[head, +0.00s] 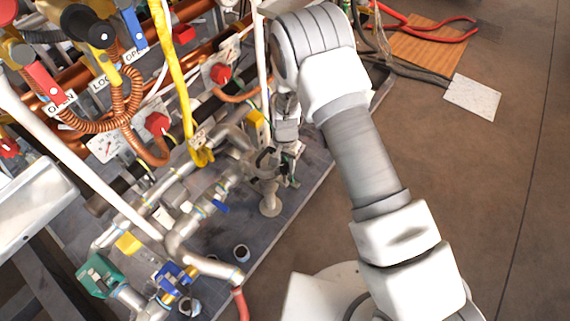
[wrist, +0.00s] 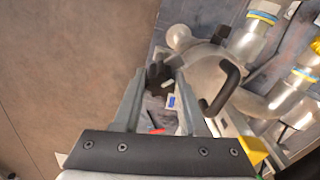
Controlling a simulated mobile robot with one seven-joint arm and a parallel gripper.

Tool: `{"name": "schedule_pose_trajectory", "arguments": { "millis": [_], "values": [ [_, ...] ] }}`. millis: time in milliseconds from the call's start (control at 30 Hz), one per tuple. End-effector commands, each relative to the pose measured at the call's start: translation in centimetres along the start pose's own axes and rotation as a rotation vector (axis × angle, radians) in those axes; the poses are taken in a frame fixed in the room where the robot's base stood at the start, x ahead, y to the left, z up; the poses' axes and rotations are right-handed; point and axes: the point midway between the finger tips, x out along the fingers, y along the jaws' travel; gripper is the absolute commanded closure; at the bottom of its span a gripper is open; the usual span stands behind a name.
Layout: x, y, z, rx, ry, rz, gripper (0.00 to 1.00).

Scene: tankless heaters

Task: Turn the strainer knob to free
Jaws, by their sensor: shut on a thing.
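A small dark knob (wrist: 157,73), which I take for the strainer knob, sits between my fingertips in the wrist view, beside a grey metal pipe body (wrist: 205,72). My gripper (wrist: 160,80) is shut on this knob, with one finger on each side. Below the knob, between the fingers, are a small blue-and-white label (wrist: 172,101) and a bit of red; I cannot read any mark for the knob's setting. In the head view my gripper (head: 287,155) is at the pipework by the panel's right edge, and the knob is too small to make out there.
A black curved handle (wrist: 221,88) stands close to the right finger in the wrist view. Yellow-banded pipes (wrist: 262,17) lie beyond it. In the head view, pipes, valves and gauges (head: 105,146) crowd the left. The brown floor (head: 440,160) at the right is mostly clear.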

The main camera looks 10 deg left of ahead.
Motion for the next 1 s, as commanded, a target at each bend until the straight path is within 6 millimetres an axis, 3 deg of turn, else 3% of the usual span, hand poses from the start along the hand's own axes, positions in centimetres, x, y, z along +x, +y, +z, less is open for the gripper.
{"name": "schedule_pose_trajectory", "arguments": {
  "millis": [600, 1000],
  "values": [
    [-0.03, -0.06, -0.08, -0.551, 0.002, -0.001, 1.00],
    [-0.03, -0.08, -0.07, -0.740, 0.002, -0.001, 1.00]
  ]
}}
